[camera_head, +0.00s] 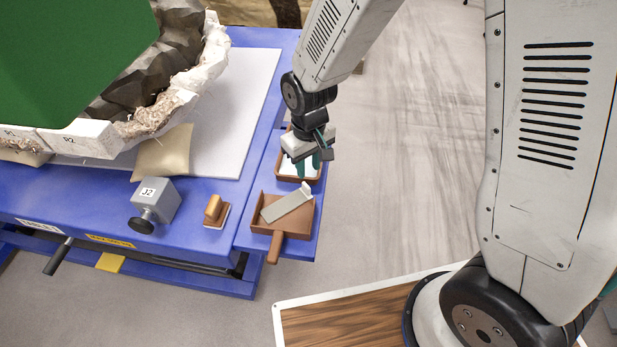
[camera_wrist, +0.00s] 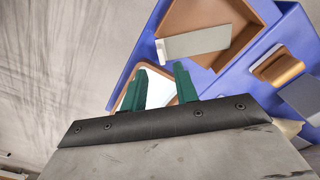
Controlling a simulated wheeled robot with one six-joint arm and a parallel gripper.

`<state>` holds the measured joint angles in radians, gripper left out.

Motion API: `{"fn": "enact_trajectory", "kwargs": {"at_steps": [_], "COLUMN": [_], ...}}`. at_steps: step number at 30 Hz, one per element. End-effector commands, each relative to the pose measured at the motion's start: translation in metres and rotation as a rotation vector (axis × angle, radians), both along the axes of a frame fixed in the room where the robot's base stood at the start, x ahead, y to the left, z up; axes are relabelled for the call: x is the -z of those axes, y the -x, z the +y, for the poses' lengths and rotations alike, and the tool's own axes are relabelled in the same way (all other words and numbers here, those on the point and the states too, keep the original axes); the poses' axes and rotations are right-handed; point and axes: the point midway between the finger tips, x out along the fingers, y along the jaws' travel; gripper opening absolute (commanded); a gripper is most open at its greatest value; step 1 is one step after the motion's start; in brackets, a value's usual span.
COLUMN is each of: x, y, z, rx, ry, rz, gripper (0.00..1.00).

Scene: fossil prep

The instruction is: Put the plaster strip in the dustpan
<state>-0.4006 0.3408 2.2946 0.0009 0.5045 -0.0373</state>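The plaster strip (camera_head: 285,204) is a flat pale grey piece with a whiter end. It lies slanted in the brown dustpan (camera_head: 292,226), its white end at the pan's far right edge. In the wrist view the strip (camera_wrist: 200,42) crosses the side of the dustpan (camera_wrist: 207,14) nearest my gripper. My gripper (camera_head: 308,168) has teal fingers and is beyond the dustpan, over a small tray (camera_head: 282,178). In the wrist view my gripper (camera_wrist: 160,84) has its fingers apart with nothing between them; the strip is clear of them.
The dustpan and tray stand on a blue side shelf (camera_head: 250,236). To the left are a wooden-handled brush or block (camera_head: 214,210), a grey block marked J2 (camera_head: 157,200), a tan bag (camera_head: 163,155) and the large plaster-jacketed fossil (camera_head: 190,85). Open floor lies right of the shelf.

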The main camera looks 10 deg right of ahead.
Motion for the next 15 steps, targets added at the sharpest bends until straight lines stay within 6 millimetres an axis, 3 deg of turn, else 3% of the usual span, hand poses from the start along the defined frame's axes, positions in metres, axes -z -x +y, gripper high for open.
{"fn": "enact_trajectory", "kwargs": {"at_steps": [6,15], "x": [-0.032,-0.042], "y": [0.0,0.001], "z": [0.0,-0.001], "rx": [0.0,0.002], "ry": [0.0,0.0], "rz": [-0.001,0.001], "gripper": [0.3,0.3]}}
